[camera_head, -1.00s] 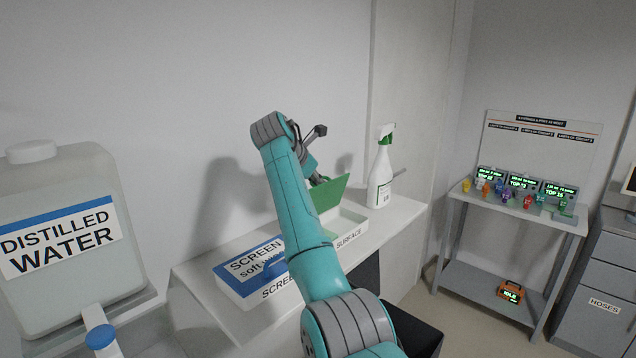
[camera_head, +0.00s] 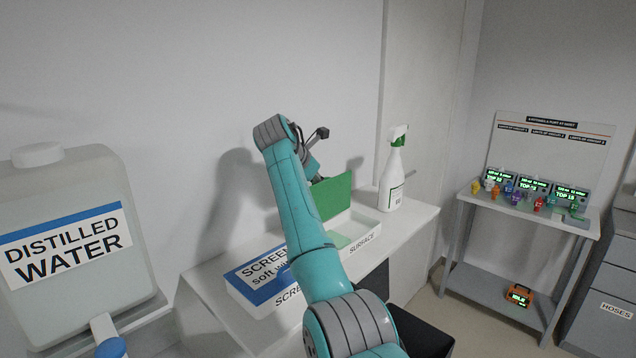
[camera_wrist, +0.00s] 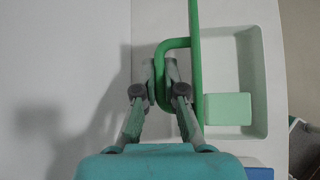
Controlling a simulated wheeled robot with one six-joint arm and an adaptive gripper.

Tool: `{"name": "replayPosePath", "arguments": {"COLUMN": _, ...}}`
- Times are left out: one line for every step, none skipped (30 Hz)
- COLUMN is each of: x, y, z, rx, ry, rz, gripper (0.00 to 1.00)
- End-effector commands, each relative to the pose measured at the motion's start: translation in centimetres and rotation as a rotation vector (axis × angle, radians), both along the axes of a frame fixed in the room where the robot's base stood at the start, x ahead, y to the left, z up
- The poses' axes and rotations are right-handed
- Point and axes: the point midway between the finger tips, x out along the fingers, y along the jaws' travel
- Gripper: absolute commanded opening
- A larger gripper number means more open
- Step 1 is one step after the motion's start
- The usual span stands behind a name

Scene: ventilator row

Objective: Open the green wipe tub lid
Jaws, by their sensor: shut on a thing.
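The green lid (camera_head: 334,196) of the wipe tub stands raised on edge, close to upright, over the white tub (camera_head: 368,222) marked "SURFACE". In the wrist view the lid (camera_wrist: 195,45) shows edge-on as a green strip, with a looped green handle (camera_wrist: 176,43) on its left side. My gripper (camera_wrist: 165,72) is shut on this handle, one finger on each side. In the wrist view the open tub (camera_wrist: 262,80) shows its white inside and a pale green block (camera_wrist: 228,109). In the head view my arm hides the fingers and part of the tub.
A blue-lidded tub (camera_head: 262,277) marked "SCREEN" sits left of the green one on the same white counter (camera_head: 205,270). A green-and-white spray bottle (camera_head: 392,180) stands behind right. A large distilled water jug (camera_head: 75,235) is at left. The wall lies close behind the counter.

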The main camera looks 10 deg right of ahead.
Motion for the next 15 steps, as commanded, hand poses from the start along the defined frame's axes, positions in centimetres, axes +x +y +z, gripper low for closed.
{"name": "replayPosePath", "arguments": {"x": 0.0, "y": 0.04, "z": 0.03, "rx": 0.0, "ry": -0.001, "rz": 0.001, "gripper": 0.0}}
{"name": "replayPosePath", "arguments": {"x": 0.0, "y": 0.04, "z": 0.03, "rx": 0.0, "ry": -0.001, "rz": 0.001, "gripper": 0.0}}
{"name": "replayPosePath", "arguments": {"x": 0.0, "y": 0.04, "z": 0.03, "rx": 0.0, "ry": -0.001, "rz": 0.001, "gripper": 0.0}}
{"name": "replayPosePath", "arguments": {"x": 0.0, "y": 0.04, "z": 0.03, "rx": 0.0, "ry": -0.001, "rz": 0.001, "gripper": 0.0}}
{"name": "replayPosePath", "arguments": {"x": 0.0, "y": 0.03, "z": 0.03, "rx": 0.0, "ry": -0.001, "rz": 0.001, "gripper": 0.11}}
{"name": "replayPosePath", "arguments": {"x": 0.0, "y": 0.03, "z": 0.03, "rx": 0.0, "ry": -0.001, "rz": 0.001, "gripper": 0.21}}
{"name": "replayPosePath", "arguments": {"x": 0.0, "y": 0.03, "z": 0.03, "rx": 0.0, "ry": -0.001, "rz": 0.001, "gripper": 0.21}}
{"name": "replayPosePath", "arguments": {"x": 0.0, "y": 0.03, "z": 0.02, "rx": 0.0, "ry": -0.001, "rz": 0.001, "gripper": 0.21}}
{"name": "replayPosePath", "arguments": {"x": 0.0, "y": 0.03, "z": 0.02, "rx": 0.0, "ry": -0.001, "rz": 0.001, "gripper": 0.21}}
{"name": "replayPosePath", "arguments": {"x": 0.0, "y": 0.02, "z": 0.03, "rx": 0.0, "ry": 0.0, "rz": 0.0, "gripper": 0.21}}
{"name": "replayPosePath", "arguments": {"x": 0.0, "y": 0.03, "z": 0.02, "rx": 0.0, "ry": 0.0, "rz": 0.0, "gripper": 0.21}}
{"name": "replayPosePath", "arguments": {"x": 0.0, "y": 0.02, "z": 0.02, "rx": 0.0, "ry": 0.0, "rz": 0.0, "gripper": 0.21}}
{"name": "replayPosePath", "arguments": {"x": 0.0, "y": 0.02, "z": 0.02, "rx": 0.0, "ry": 0.0, "rz": 0.0, "gripper": 0.21}}
{"name": "replayPosePath", "arguments": {"x": 0.0, "y": 0.01, "z": 0.02, "rx": 0.0, "ry": 0.0, "rz": 0.0, "gripper": 0.21}}
{"name": "replayPosePath", "arguments": {"x": -0.02, "y": 0.03, "z": 0.05, "rx": 0.0, "ry": 0.0, "rz": 0.0, "gripper": 0.21}}
